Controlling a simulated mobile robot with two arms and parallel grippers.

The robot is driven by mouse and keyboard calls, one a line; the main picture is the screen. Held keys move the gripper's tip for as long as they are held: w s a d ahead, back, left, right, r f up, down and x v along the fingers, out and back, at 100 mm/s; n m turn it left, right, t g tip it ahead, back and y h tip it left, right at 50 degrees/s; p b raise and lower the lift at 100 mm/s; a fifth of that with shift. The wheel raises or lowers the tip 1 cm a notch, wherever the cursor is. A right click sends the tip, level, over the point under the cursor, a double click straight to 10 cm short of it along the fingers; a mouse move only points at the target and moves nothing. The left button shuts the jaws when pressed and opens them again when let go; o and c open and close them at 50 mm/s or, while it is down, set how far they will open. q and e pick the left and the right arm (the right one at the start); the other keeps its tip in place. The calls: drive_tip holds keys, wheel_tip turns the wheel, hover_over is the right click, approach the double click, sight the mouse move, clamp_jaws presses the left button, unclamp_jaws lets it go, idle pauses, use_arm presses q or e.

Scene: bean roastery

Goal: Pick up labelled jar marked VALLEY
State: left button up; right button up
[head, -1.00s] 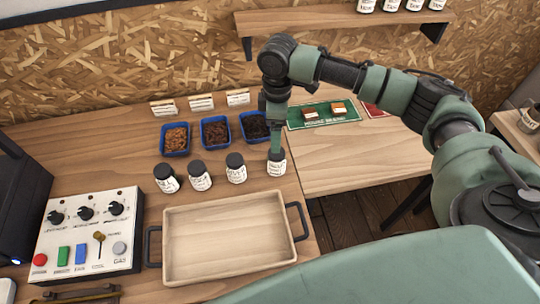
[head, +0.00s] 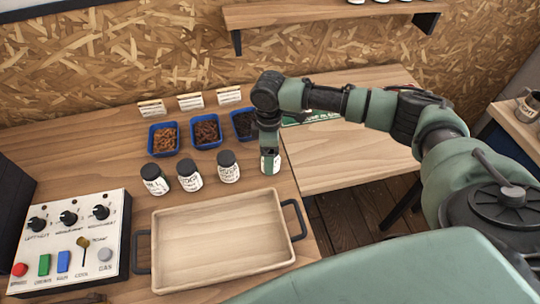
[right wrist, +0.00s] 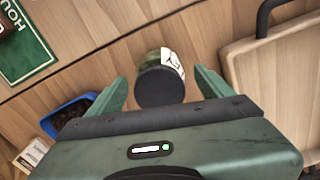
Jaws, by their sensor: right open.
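Several white-labelled jars with black lids stand in a row on the wooden bench. In the head view, three stand clear: the left jar (head: 154,180), the second jar (head: 189,175) and the third jar (head: 228,167). The rightmost jar (head: 270,163) is under my right gripper (head: 269,153), which partly hides it. In the right wrist view, this jar (right wrist: 173,59) shows its black lid between the two open fingers of the right gripper (right wrist: 162,86). The label words are too small or turned to read surely. My left gripper is not in view.
A wooden tray (head: 160,284) with dark handles lies in front of the jars. Blue bins (head: 163,139) of beans sit behind them, with small cards beyond. A control panel (head: 72,238) stands at left. A green mat lies behind the right arm.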

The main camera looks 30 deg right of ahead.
drive_tip(key=shift+f, duration=1)
drive_tip(key=c, duration=1.5)
drive_tip(key=shift+c, duration=1)
drive_tip(key=shift+r, duration=0.2)
